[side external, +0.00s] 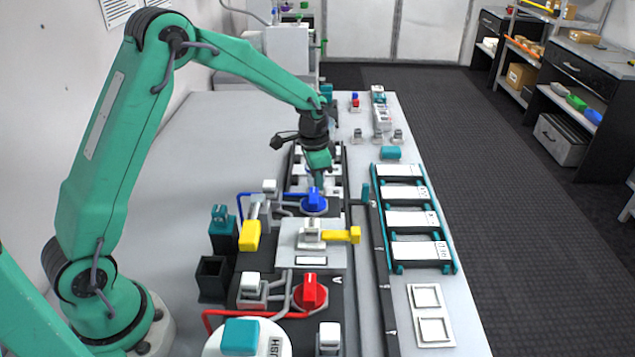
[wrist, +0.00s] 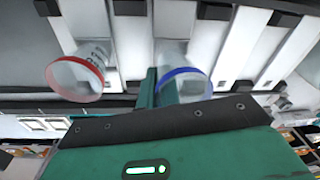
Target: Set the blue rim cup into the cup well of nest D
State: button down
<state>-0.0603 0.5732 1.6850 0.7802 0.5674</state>
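The blue rim cup (wrist: 197,70) is a clear cup with a blue ring; it shows in the wrist view just beyond my gripper (wrist: 163,88). The two green fingers are close together at the left part of its rim. Whether they pinch the cup wall or only stand beside it cannot be told. In the side external view my gripper (side external: 319,182) points down over the middle row of the table, behind the blue valve knob (side external: 314,201); I cannot make out the cup there. I cannot tell which place is nest D.
A clear cup with a red rim (wrist: 75,93) stands left of the blue one in the wrist view. A teal-railed rack (side external: 452,262) with white panels is to the right. Yellow handles (side external: 250,236) and a red knob (side external: 310,291) stick up nearer the camera.

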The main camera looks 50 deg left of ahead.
jog(key=shift+f, duration=0.1)
jog(key=shift+f, duration=0.8)
jog(key=c, duration=1.1)
grip_release()
jog(key=shift+r, duration=0.15)
jog(key=shift+r, duration=3.85)
